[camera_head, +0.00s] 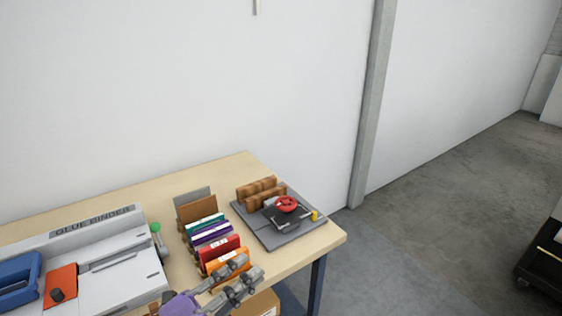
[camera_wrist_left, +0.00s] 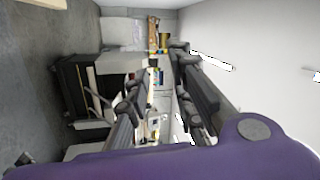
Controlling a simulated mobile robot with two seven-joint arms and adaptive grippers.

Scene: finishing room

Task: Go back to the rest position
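My left gripper (camera_head: 236,277) shows at the bottom of the head view, with a purple wrist and grey fingers, close to the front end of a row of coloured books or folders (camera_head: 211,232). In the left wrist view its two dark fingers (camera_wrist_left: 163,95) stand apart with nothing between them, so it is open and empty. That view is turned sideways and shows the room beyond the fingers. My right gripper is in neither view.
A wooden table (camera_head: 300,255) carries a white glue binder (camera_head: 105,265) at left and a grey board device with a red knob (camera_head: 287,204) at right. A cardboard box (camera_head: 262,304) sits low beside the table. Open concrete floor (camera_head: 430,220) lies to the right, with a black cart (camera_head: 545,262) at the edge.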

